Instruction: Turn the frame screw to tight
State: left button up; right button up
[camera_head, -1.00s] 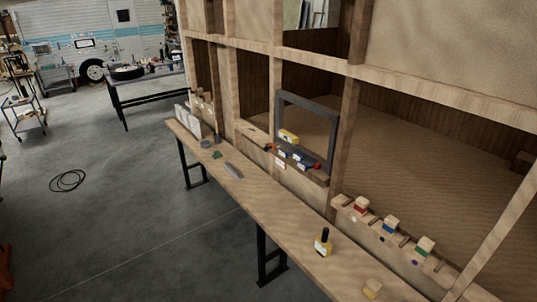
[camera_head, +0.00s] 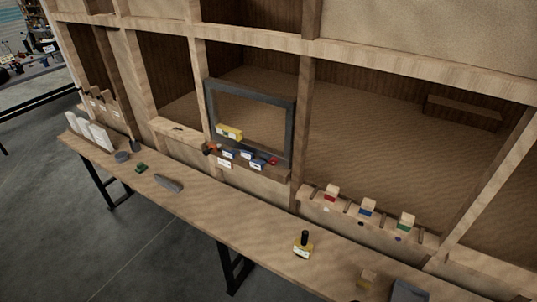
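A dark grey rectangular frame (camera_head: 251,88) stands against the wooden wall, left of the middle. A yellow block (camera_head: 229,132) sits at its lower left. Along the ledge below it are several small blue parts with white labels, a red part (camera_head: 272,161) at the right end and an orange-and-dark part (camera_head: 210,148) at the left end. The frame screw is too small to make out, and I cannot tell its setting. Neither of my grippers is in view.
A long wooden bench (camera_head: 205,205) runs below the wall. On it are a yellow bottle with a black top (camera_head: 303,245), a grey tool (camera_head: 168,183), a green item (camera_head: 141,168) and white panels (camera_head: 97,133).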

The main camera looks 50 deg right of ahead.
aim_at(273, 161)
jog(key=z, duration=0.5)
jog(key=i, duration=0.75)
jog(key=z, duration=0.8)
